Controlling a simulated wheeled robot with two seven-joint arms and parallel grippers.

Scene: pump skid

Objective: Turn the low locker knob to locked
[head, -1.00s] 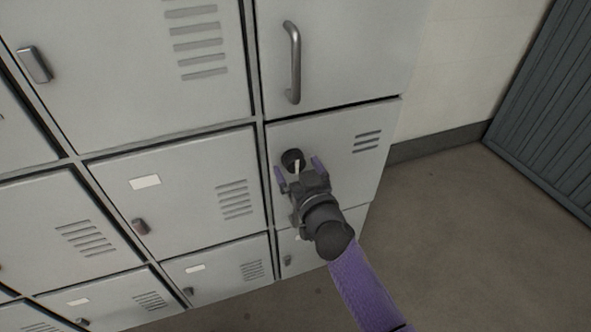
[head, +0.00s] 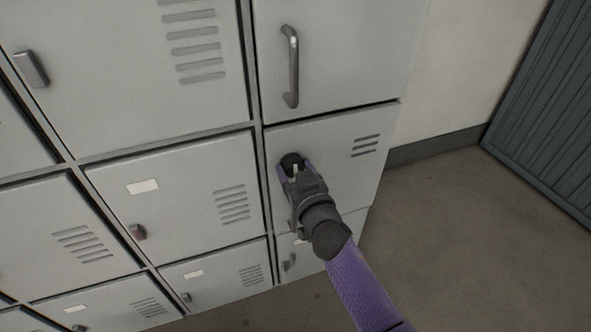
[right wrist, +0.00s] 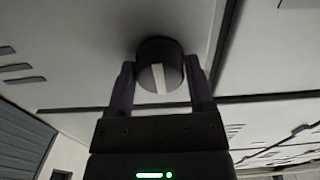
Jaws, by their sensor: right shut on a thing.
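The low locker knob (head: 291,160) is a round black knob with a white pointer mark, on the grey door (head: 335,150) below the one with the bar handle. It also shows in the right wrist view (right wrist: 160,62), with its white mark close to in line with the gripper, slightly tilted. My right gripper (head: 295,170) is shut on the knob, with one purple finger on each side of it; the fingers also show in the right wrist view (right wrist: 160,85). The fingers partly hide the knob in the head view. My left gripper is not in view.
A curved bar handle (head: 291,66) stands out from the door above the knob. Other locker doors with small latches (head: 138,232) lie to the left and below. Open floor (head: 470,240) lies to the right, with a dark ribbed panel (head: 550,110) beyond.

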